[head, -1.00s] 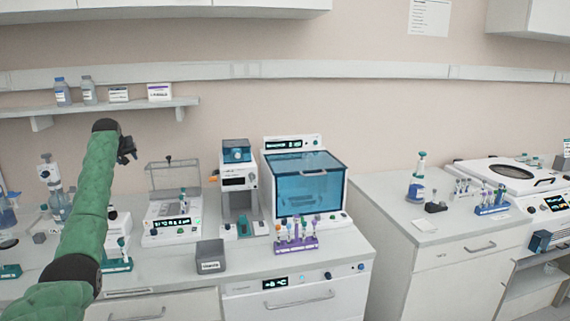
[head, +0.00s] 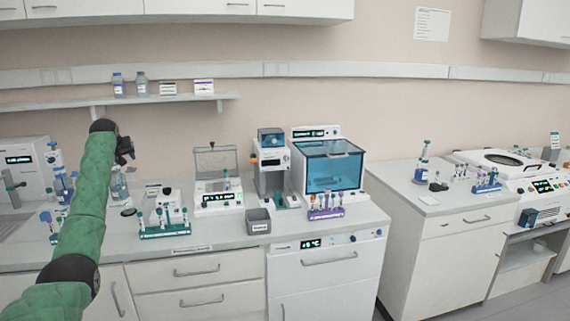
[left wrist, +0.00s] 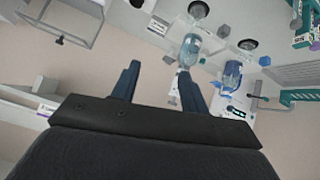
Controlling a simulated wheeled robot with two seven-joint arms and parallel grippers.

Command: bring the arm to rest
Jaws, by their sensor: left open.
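My left arm, with a green sleeve, comes in from the lower left of the head view and reaches up in front of the counter. My left gripper (head: 127,150) is at its upper end, small and dark, held in the air below the wall shelf. In the left wrist view the gripper (left wrist: 157,85) has its two dark fingers apart with nothing held between them. The bench and its bottles lie beyond the fingers. My right gripper is not in view.
The counter holds a teal tube rack (head: 165,231), a grey box (head: 258,221), a blue-windowed machine (head: 331,172) and a purple tube rack (head: 326,213). A shelf (head: 190,101) with bottles runs along the wall. A gap separates the counter from the right-hand cabinet (head: 437,232).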

